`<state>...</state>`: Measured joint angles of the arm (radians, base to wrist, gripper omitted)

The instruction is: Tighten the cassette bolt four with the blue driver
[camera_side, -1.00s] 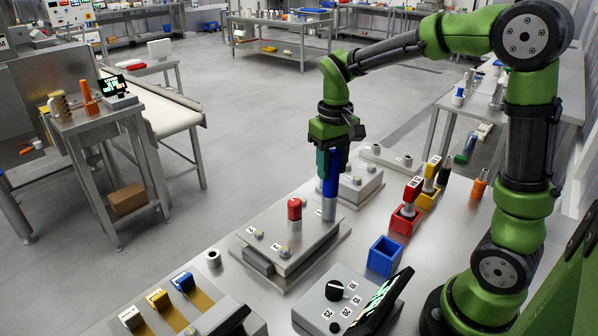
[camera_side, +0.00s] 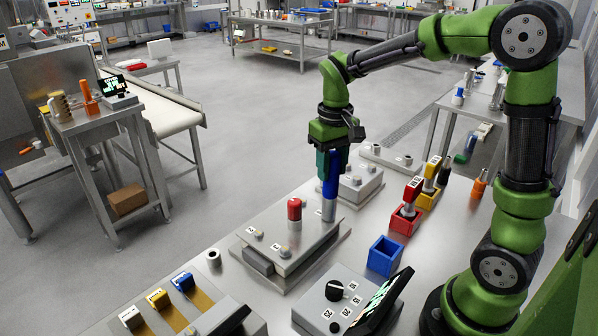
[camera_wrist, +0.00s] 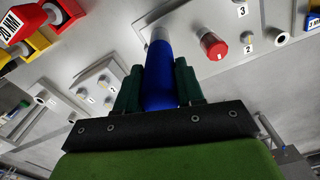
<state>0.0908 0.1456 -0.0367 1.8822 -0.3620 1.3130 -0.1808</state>
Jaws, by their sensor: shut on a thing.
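My gripper (camera_side: 329,150) is shut on the blue driver (camera_side: 330,180) and holds it upright over the cassette (camera_side: 268,229). The driver's grey metal end (camera_side: 329,209) stands at the cassette's far right corner. The bolt there is hidden under it, so I cannot tell how it is seated. Two other bolts (camera_side: 259,233) and (camera_side: 284,252) show on the cassette's near side, beside number labels. A red knob (camera_side: 294,209) stands on the plate. In the wrist view the blue driver (camera_wrist: 160,75) sits between the green fingers, with the red knob (camera_wrist: 213,46) to its right.
An empty blue holder (camera_side: 384,256) stands right of the cassette. A red driver (camera_side: 412,192) and a yellow driver (camera_side: 432,173) stand in matching holders behind it. A dial box (camera_side: 335,300) with a tilted display (camera_side: 380,302) is in front. Another bolted block (camera_side: 358,184) lies behind the driver.

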